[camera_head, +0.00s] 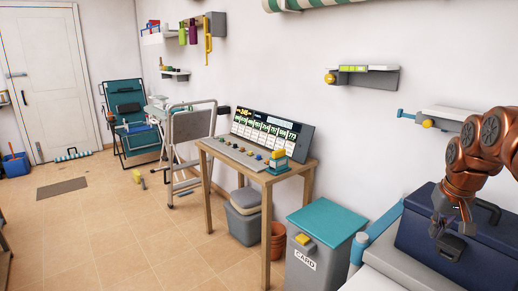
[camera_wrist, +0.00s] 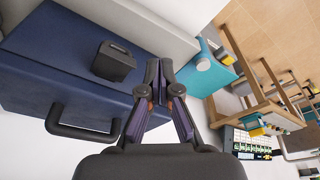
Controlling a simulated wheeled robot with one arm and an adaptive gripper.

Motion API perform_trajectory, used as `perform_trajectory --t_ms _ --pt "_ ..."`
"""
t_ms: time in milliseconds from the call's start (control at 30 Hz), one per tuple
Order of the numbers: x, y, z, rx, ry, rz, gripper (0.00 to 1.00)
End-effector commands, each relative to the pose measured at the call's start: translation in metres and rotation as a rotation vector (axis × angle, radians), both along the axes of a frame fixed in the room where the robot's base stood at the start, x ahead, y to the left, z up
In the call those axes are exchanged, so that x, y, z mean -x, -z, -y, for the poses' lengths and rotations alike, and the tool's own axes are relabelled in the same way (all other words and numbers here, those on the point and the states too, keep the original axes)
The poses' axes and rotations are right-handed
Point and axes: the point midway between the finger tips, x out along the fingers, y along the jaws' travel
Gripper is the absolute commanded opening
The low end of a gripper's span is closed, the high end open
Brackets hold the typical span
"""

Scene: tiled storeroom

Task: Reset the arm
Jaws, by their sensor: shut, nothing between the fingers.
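My gripper (camera_wrist: 160,68) is shut and empty in the wrist view, its two fingertips together. It is in front of a dark blue case (camera_wrist: 60,58), close to a black latch-like block (camera_wrist: 114,62) on the case. I cannot tell if the fingertips touch the case. In the head view, my copper-coloured arm (camera_head: 480,140) comes in from the right and bends down, with the gripper (camera_head: 438,230) by the blue case (camera_head: 415,225). The arm hides part of the case.
A grey bin with a teal lid (camera_head: 328,223) stands left of the case. A wooden table (camera_head: 262,173) holds a control panel (camera_head: 270,135). Wall shelves (camera_head: 368,75) and (camera_head: 445,115) are above. The floor (camera_head: 120,225) at left is mostly clear.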

Motion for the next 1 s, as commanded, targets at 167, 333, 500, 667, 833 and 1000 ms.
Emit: perform_trajectory --t_ms 167,333,500,667,833,1000 --pt "0.011 -0.018 -0.072 -0.010 -0.126 -0.028 0.00" --pt "0.042 -0.022 -0.147 -0.023 -0.246 -0.081 0.00" --pt "0.090 -0.019 -0.205 -0.030 -0.331 -0.151 0.00" --pt "0.144 -0.010 -0.244 -0.036 -0.376 -0.223 0.00" --pt "0.205 0.004 -0.271 -0.047 -0.388 -0.302 0.00" --pt "0.251 0.016 -0.282 -0.057 -0.373 -0.356 0.00"
